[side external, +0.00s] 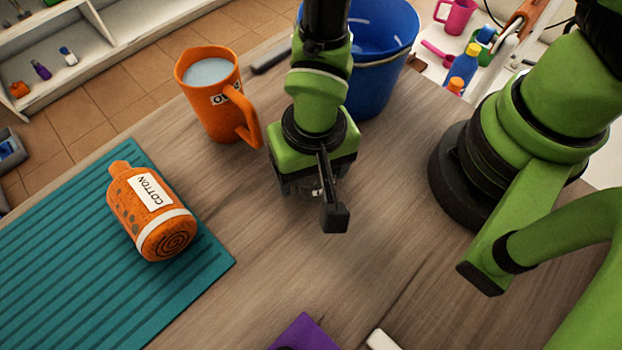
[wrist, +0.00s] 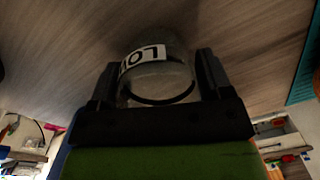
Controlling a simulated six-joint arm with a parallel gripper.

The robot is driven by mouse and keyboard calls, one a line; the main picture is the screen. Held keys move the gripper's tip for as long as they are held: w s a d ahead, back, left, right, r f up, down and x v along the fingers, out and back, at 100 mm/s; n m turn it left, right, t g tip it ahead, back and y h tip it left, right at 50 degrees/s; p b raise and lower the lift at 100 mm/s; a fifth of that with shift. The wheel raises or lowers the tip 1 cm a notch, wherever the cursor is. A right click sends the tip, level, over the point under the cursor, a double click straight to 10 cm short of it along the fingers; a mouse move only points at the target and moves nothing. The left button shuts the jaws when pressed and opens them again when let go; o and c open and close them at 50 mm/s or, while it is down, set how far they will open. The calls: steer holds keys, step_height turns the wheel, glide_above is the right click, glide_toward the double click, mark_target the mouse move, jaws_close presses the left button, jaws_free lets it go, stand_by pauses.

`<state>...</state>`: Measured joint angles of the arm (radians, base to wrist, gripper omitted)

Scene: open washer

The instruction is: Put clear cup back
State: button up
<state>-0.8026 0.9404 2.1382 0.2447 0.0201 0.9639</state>
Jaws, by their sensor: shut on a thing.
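The clear cup (wrist: 165,72) is a see-through vessel with a white label showing black letters, seen in the wrist view. It sits between the two dark fingers of my gripper (wrist: 157,78), which are shut on it. In the side external view my gripper (side external: 316,203) points down over the bare wood between the orange mug and my arm's base. There the cup is almost wholly hidden behind the fingers. I cannot tell whether its bottom touches the table.
An orange mug (side external: 212,112) with pale liquid stands to the left, close to my gripper. A blue bucket (side external: 378,85) is behind. An orange bottle labelled COTTON (side external: 150,212) lies on a teal ribbed mat (side external: 60,265). A purple item (side external: 303,334) is at the front edge; wood between is clear.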

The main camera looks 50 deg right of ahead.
mark_target(314, 183)
steer(key=o, duration=1)
steer(key=shift+c, duration=0.9)
steer(key=shift+r, duration=0.1)
step_height(314, 183, up, 9)
steer(key=shift+s+d, duration=0.15)
steer(key=shift+d, duration=0.05)
